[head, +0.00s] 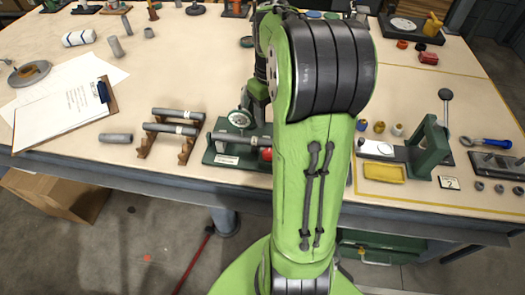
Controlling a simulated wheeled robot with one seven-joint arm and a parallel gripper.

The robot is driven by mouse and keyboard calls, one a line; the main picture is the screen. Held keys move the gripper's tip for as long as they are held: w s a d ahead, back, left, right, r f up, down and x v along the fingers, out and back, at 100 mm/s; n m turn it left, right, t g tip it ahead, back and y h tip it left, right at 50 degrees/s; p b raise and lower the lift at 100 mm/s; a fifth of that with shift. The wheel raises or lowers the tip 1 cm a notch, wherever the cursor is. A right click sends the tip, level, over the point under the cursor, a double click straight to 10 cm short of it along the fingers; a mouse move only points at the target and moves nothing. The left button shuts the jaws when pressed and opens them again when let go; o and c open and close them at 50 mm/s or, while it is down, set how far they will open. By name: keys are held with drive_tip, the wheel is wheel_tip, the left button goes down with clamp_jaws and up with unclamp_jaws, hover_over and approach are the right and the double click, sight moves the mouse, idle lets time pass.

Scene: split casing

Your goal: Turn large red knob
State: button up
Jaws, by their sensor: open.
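A red rounded part (265,154), which looks like the large red knob, shows at the left edge of my green arm. It is on a green-based fixture (222,158) near the table's front edge. My arm covers the right part of this fixture and perhaps some of the red part. The fixture carries a grey horizontal cylinder (228,138) and a round white-faced dial (240,118). My arm stands in the middle of the view, and my gripper is hidden behind it, so I cannot see its fingers or what they are near.
Grey rods rest on a brown wooden rack (160,147) left of the fixture. A clipboard (65,108) lies farther left. A green lever press (430,147) and a yellow tray (384,173) stand at right. The table middle-left is clear.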

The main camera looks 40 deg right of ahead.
sight(269, 152)
wheel_tip(269, 152, down, 15)
drive_tip(key=b, duration=0.4)
drive_tip(key=shift+b, duration=0.3)
drive_tip(key=shift+c, duration=0.5)
drive_tip(key=c, duration=0.7)
drive_tip(key=shift+m, duration=0.4)
drive_tip(key=m+p, duration=0.1)
drive_tip(key=m, duration=0.2)
drive_tip(key=shift+m, duration=2)
